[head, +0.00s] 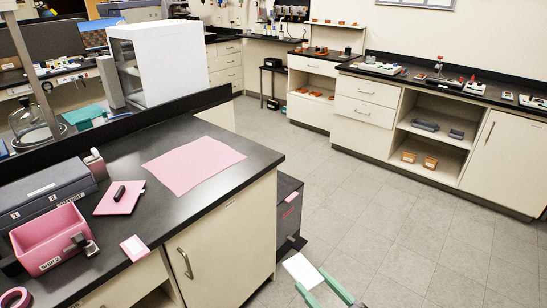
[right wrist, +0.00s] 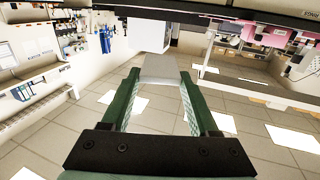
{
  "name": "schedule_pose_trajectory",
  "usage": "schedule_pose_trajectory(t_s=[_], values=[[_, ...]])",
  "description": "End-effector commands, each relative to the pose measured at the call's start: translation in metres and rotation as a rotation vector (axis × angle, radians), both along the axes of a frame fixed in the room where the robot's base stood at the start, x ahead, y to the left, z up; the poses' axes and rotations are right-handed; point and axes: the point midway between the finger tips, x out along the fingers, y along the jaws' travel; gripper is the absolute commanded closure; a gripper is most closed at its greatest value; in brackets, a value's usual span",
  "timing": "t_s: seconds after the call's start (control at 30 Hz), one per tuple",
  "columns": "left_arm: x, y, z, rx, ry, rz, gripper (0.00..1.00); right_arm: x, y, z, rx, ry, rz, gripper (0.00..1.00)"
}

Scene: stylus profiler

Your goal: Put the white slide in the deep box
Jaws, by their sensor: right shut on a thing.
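The white slide (head: 302,270) is a flat pale plate at the bottom centre of the head view, over the floor and right of the dark bench. My right gripper (head: 325,284), with green fingers, is shut on it. In the right wrist view the slide (right wrist: 160,68) sits between the fingertips of the right gripper (right wrist: 160,82) and sticks out beyond them. An open pink box (head: 48,240) with high walls stands at the left end of the bench; it looks like the deep box. My left gripper is not in view.
On the bench (head: 120,170) are a pink mat (head: 194,164), a pink pad with a dark item (head: 119,197), a small pink-and-white block (head: 134,247) and a dark case (head: 45,192). A dark cabinet (head: 288,212) stands at its right end. The floor (head: 390,220) is clear.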

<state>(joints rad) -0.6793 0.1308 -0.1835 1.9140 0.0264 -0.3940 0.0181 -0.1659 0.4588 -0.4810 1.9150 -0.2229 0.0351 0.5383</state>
Motion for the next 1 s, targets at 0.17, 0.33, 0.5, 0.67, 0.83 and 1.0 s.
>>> schedule_pose_trajectory(t_s=[0.17,0.33,0.5,0.67,0.83,1.0], values=[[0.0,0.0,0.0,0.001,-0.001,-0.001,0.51,-0.011,-0.053,0.036,0.003,-0.001,-0.188,1.0],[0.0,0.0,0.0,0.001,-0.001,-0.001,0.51,-0.02,-0.093,0.064,0.0,-0.003,-0.323,1.0],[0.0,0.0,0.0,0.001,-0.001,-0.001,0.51,-0.03,-0.121,0.087,0.0,-0.003,-0.419,1.0],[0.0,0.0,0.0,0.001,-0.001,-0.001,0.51,-0.028,-0.116,0.09,0.008,0.001,-0.481,1.0],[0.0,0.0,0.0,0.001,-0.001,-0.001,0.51,-0.026,-0.112,0.093,0.007,0.0,-0.539,1.0],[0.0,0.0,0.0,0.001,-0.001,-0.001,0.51,-0.024,-0.109,0.096,0.005,0.0,-0.58,1.0]])
